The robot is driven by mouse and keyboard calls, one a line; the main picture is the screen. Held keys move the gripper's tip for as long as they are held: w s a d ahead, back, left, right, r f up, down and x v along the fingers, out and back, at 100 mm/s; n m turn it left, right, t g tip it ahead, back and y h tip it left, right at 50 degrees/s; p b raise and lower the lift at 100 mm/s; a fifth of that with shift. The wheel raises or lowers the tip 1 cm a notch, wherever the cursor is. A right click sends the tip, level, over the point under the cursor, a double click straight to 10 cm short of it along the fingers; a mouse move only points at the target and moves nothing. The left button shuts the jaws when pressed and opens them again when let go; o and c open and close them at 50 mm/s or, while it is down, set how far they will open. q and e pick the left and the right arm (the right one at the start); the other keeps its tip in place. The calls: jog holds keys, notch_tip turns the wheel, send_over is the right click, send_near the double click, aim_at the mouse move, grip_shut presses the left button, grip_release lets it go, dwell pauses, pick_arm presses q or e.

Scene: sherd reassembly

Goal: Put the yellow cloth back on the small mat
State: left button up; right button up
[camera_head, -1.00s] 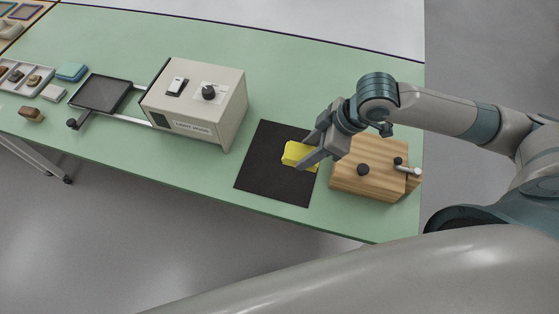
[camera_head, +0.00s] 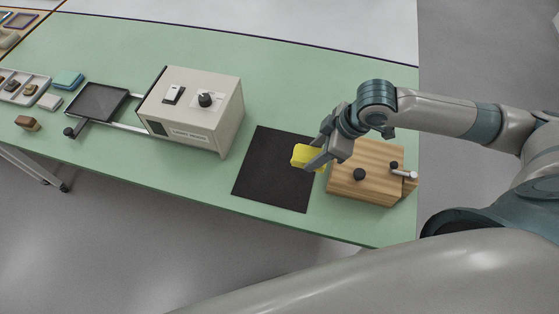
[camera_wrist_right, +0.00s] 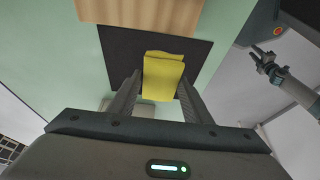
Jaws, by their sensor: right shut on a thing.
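The yellow cloth (camera_head: 303,155) is folded and held between the fingers of my right gripper (camera_head: 317,160). It also shows in the right wrist view (camera_wrist_right: 163,76), with a finger on each side. The gripper is shut on the cloth, over the right part of the black mat (camera_head: 270,178). The mat also shows behind the cloth in the right wrist view (camera_wrist_right: 120,55). I cannot tell how high the cloth is above it. Another gripper (camera_wrist_right: 268,62), likely my left, shows at the right of the wrist view; its jaw state is unclear.
A wooden block with dark knobs (camera_head: 368,172) stands just right of the mat. A beige machine box (camera_head: 200,110) stands to its left, with a dark tray (camera_head: 98,101) on rails beyond. The green table's front edge runs close below the mat.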

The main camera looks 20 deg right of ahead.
aim_at(297, 150)
jog(key=w+a+f, duration=0.2)
jog(key=w+a+f+p, duration=0.1)
jog(key=w+a, duration=0.1)
jog(key=a, duration=0.1)
jog(key=w+a+f+p, duration=0.1)
jog(key=a+f, duration=0.1)
jog(key=shift+w+a+f, duration=0.25)
jog(key=shift+w+f, duration=0.05)
jog(key=shift+w, duration=0.1)
jog(key=shift+f, duration=0.1)
jog(key=shift+f+p, duration=0.7)
jog(key=shift+f, duration=1.25)
jog(key=o, duration=0.9)
jog(key=shift+r, duration=0.1)
jog(key=b+v, duration=0.1)
jog(key=v, duration=1.1)
jog(key=shift+b, duration=0.4)
